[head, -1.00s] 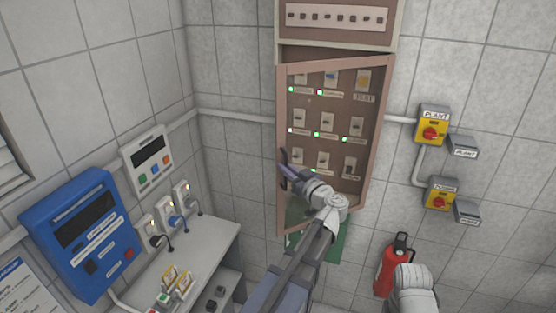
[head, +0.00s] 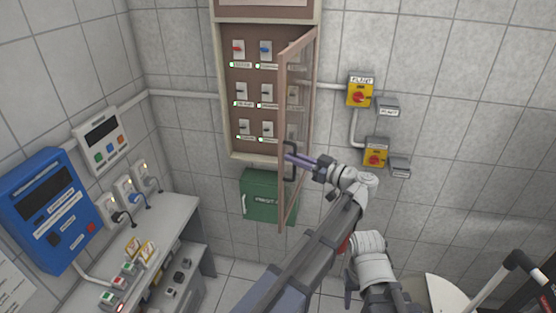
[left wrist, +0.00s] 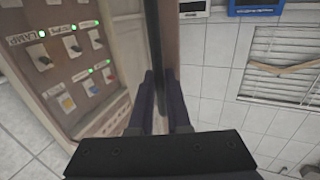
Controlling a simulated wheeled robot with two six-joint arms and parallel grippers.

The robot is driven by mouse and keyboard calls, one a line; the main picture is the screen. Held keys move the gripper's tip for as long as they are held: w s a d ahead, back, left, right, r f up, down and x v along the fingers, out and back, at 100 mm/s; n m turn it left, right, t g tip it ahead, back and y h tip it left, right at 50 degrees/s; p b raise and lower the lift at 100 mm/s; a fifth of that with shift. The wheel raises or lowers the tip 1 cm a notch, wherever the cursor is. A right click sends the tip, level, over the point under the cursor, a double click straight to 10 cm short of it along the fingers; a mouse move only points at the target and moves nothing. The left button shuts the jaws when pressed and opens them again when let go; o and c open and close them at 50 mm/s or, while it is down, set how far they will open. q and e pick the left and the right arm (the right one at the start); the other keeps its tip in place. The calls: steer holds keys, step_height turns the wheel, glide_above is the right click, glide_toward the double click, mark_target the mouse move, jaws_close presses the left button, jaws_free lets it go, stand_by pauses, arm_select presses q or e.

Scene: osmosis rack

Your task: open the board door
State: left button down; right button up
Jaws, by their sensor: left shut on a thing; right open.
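The board door (head: 297,110), a brown-framed glazed panel, stands swung out from the board (head: 225,90), turned nearly edge-on in the head view. Its black handle (head: 289,162) is on the door's near edge. My left gripper (head: 296,160) is shut on this handle. In the left wrist view the dark handle bar (left wrist: 157,45) runs between the two fingers (left wrist: 160,100), beside the door's edge (left wrist: 170,50). Rows of switches with green lights show inside the board. The white wrist of my right arm shows low in the head view; its fingers cannot be seen.
A green box (head: 258,197) is on the wall below the board. Yellow isolators (head: 360,92) are on the wall right of the door. A bench (head: 165,225) and a blue control unit (head: 50,210) stand at the left. A red thing is mostly hidden behind my arms.

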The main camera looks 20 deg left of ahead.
arm_select(q)
steer(key=shift+w+d, duration=0.15)
steer(key=shift+d, duration=0.5)
steer(key=shift+r, duration=0.1)
steer(key=c, duration=0.9)
jaws_free()
steer(key=shift+a, duration=0.1)
